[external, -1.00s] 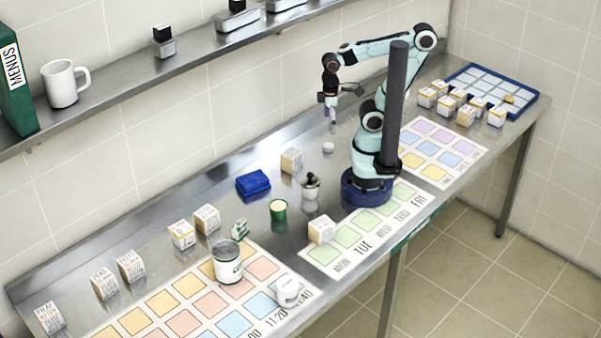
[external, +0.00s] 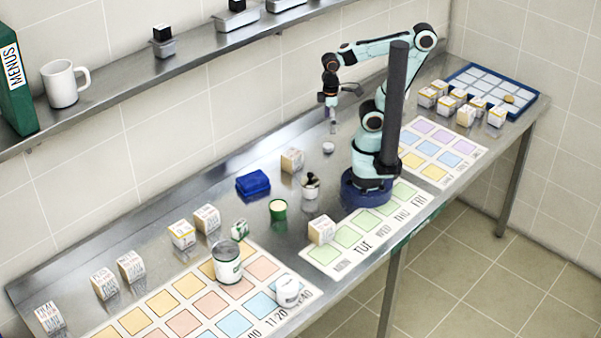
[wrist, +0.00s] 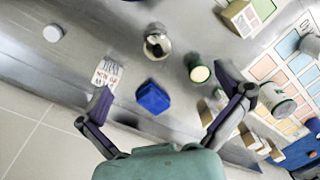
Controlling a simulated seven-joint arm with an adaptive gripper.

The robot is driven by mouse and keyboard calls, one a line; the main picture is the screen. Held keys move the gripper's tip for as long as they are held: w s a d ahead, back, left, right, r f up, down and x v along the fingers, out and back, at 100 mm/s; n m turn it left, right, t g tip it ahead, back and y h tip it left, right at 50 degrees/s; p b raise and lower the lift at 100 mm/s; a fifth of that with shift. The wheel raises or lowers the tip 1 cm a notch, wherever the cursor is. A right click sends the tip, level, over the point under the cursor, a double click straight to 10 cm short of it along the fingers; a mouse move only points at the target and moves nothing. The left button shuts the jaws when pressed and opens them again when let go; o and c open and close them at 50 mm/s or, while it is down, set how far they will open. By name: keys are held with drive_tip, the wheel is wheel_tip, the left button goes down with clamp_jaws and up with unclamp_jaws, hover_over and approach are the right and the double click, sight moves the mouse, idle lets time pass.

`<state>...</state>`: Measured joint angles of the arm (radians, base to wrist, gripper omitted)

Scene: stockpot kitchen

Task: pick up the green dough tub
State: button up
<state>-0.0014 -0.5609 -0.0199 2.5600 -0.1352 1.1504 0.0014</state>
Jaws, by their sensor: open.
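The green dough tub (external: 278,210) stands upright on the steel counter, showing a pale cream top. It also shows in the wrist view (wrist: 199,71), right of centre and close to my right finger in the picture. My gripper (external: 333,122) is above the back of the counter, well apart from the tub, with nothing in it. In the wrist view its two fingers (wrist: 168,86) are spread wide, with a blue folded cloth (wrist: 153,97) showing on the counter between them.
A lidded metal pot (external: 310,186) and the blue cloth (external: 253,185) are near the tub. A label box (external: 292,161) stands behind, another (external: 321,230) in front. A large can (external: 227,262) and white tub (external: 288,291) stand on the coloured chart. The back wall is behind my gripper.

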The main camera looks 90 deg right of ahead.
drive_tip(key=shift+c, duration=0.6)
